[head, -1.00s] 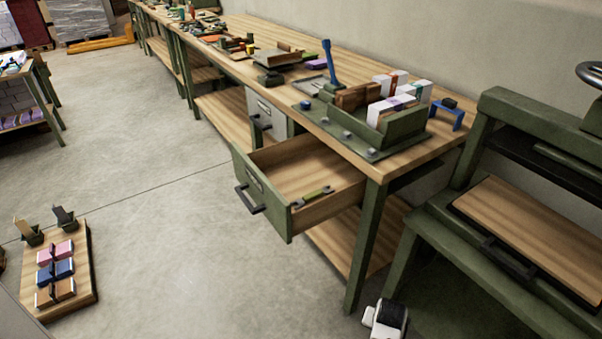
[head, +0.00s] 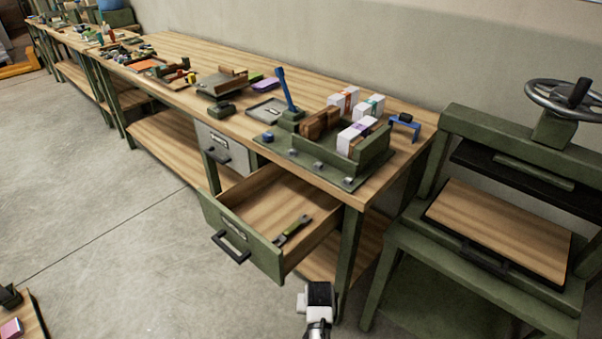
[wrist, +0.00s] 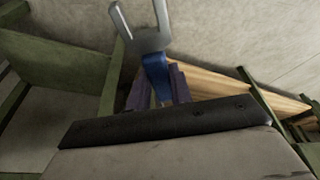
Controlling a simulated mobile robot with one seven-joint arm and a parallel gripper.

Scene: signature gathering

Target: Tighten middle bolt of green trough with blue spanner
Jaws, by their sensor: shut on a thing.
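The green trough (head: 375,154) is fixed near the front right end of the workbench, holding white blocks and brown boards. Several bolts run along its front flange; a middle one (head: 319,166) shows as a small grey head. In the wrist view, my gripper (wrist: 157,84) is shut on the blue spanner (wrist: 155,68), whose grey open jaw points away from the fingers. In the head view my wrist shows low, in front of the bench and below the trough. The spanner cannot be made out there, and it is apart from the bolts.
An open drawer (head: 240,246) juts out below the trough, with a green spanner (head: 292,229) inside. A blue lever (head: 286,88) rises at the trough's left end. A blue stand (head: 404,126) is behind right. A green press (head: 470,250) stands right.

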